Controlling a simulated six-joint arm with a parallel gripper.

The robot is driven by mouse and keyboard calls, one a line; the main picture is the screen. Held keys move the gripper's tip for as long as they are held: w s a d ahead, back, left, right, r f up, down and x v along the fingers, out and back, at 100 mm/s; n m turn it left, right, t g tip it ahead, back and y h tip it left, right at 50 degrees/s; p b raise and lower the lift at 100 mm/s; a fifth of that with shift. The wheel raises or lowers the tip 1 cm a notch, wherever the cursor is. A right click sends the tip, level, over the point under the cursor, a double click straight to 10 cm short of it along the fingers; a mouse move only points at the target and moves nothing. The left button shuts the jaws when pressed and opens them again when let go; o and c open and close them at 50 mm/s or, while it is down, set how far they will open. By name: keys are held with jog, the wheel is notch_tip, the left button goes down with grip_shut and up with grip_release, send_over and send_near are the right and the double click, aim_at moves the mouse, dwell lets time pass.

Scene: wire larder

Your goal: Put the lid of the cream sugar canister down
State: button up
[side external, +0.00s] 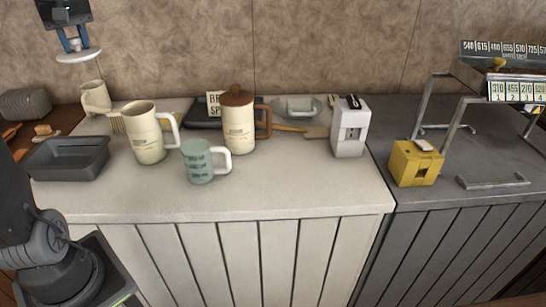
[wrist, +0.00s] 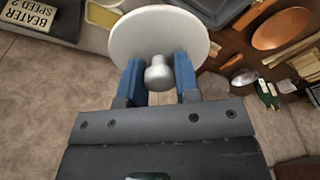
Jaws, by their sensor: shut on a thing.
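My gripper (side external: 79,43) is high at the upper left of the side view, well above the counter. Its blue fingers are shut on the knob of a round off-white lid (side external: 78,57). In the wrist view the lid (wrist: 150,32) hangs level beyond the fingers, with its knob between them. Below, on the pale counter (side external: 270,188), stand a tall cream canister with a handle (side external: 144,136), a smaller cream mug-like vessel (side external: 96,98) and a cream pot with a brown lid (side external: 238,128). I cannot tell which one is the sugar canister.
A dark grey tray (side external: 68,160) lies at the counter's left. A green mug (side external: 197,163), a white box-like appliance (side external: 350,130) and a yellow box (side external: 415,164) stand farther right. A metal rack (side external: 448,122) is at the far right. The pale counter's front strip is clear.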

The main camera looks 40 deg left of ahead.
jog(key=w+d+m, duration=0.4)
jog(key=w+d, duration=0.2)
jog(key=w, duration=0.4)
jog(key=m+t+h, duration=0.2)
jog(key=m, duration=1.1)
send_over(282, 180)
jog(key=f, duration=3.1)
jog(key=shift+s+a+f, duration=0.1)
jog(key=shift+s+f, duration=0.1)
jog(key=shift+s, duration=0.1)
jog(key=shift+f, duration=0.1)
jog(key=o, duration=0.9)
